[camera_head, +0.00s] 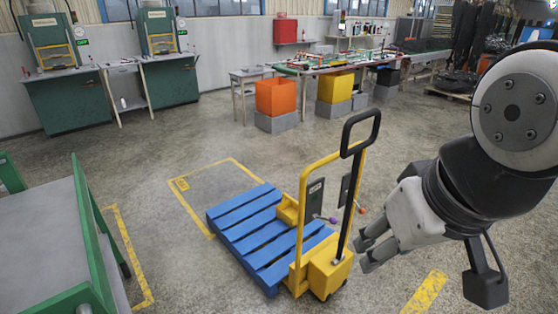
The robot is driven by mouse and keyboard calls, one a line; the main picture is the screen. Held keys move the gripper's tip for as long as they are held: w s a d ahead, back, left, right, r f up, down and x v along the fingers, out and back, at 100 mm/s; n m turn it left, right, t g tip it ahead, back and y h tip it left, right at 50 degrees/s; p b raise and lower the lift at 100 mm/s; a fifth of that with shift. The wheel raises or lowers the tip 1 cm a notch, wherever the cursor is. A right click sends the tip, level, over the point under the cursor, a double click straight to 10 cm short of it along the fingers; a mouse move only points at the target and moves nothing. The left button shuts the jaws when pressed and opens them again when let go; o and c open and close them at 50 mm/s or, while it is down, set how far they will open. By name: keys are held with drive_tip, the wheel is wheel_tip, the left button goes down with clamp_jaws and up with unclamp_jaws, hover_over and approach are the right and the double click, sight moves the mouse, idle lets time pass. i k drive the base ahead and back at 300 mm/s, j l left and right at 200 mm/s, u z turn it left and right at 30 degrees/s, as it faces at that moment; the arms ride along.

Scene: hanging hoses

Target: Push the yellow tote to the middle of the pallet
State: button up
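The yellow tote (335,87) is an open-topped box at the back, standing on a grey block in front of the long work table. My gripper (360,256) is at the right, beside the jack's mast in the picture, far from the yellow tote. Its fingers are apart, with nothing seen between them. Whether it touches the jack is unclear.
An orange tote (276,97) stands on another grey block left of the yellow one. A green-framed cart (48,250) is at the left front. Green machine benches line the back left. Open floor (420,150) lies between the pallet and work table.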

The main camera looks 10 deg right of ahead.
sight(287, 211)
drive_tip(key=z, duration=0.2)
drive_tip(key=i+l+z, duration=0.65)
drive_tip(key=z, duration=0.15)
drive_tip(key=i+l+z, duration=0.4)
drive_tip(key=i+z, duration=0.4)
drive_tip(key=i+l, duration=0.1)
drive_tip(key=i, duration=0.7)
drive_tip(key=i+l, duration=0.1)
drive_tip(key=i, duration=0.7)
drive_tip(key=i+j+u, duration=0.15)
drive_tip(key=i+u, duration=0.35)
drive_tip(key=i+l+u, duration=0.1)
drive_tip(key=i+u, duration=0.35)
drive_tip(key=i, duration=0.2)
drive_tip(key=i+l+u, duration=0.3)
drive_tip(key=i+u, duration=0.5)
drive_tip(key=u, duration=0.2)
drive_tip(key=i+l+u, duration=0.15)
drive_tip(key=i+u, duration=0.2)
drive_tip(key=u, duration=0.15)
drive_tip(key=i+l+u, duration=0.25)
drive_tip(key=u, duration=0.25)
drive_tip(key=i+l+u, duration=0.25)
drive_tip(key=u, duration=0.25)
drive_tip(key=i+l+u, duration=0.2)
drive_tip(key=l+u, duration=0.2)
drive_tip(key=l, duration=0.25)
drive_tip(key=i+l+u, duration=0.2)
drive_tip(key=l, duration=0.15)
drive_tip(key=k, duration=0.05)
